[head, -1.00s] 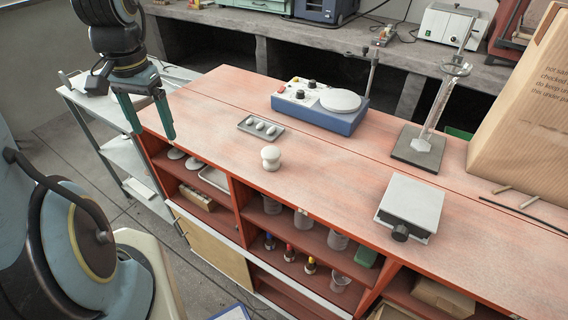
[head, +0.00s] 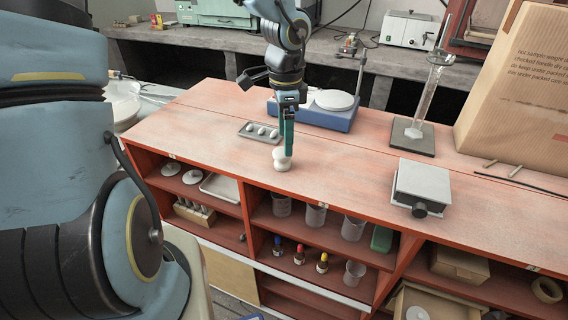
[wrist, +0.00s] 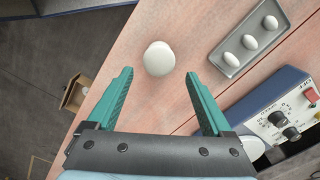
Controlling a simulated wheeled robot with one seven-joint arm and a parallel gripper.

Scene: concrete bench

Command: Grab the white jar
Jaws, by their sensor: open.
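The white jar (head: 282,160) is small and rounded and stands on the reddish bench top near its front edge. In the wrist view the white jar (wrist: 158,59) lies beyond the fingertips, roughly centred between them. My gripper (head: 287,150) has green fingers and hangs just above and in front of the jar in the head view, hiding part of it. In the wrist view my gripper (wrist: 159,72) is open, with nothing between its fingers.
A grey tray (head: 244,132) with white egg-shaped pieces lies just left of the jar. A blue stirrer with a white plate (head: 334,100) stands behind. A grey box with a knob (head: 421,184) is to the right. Shelves with beakers (head: 316,215) open below the bench top.

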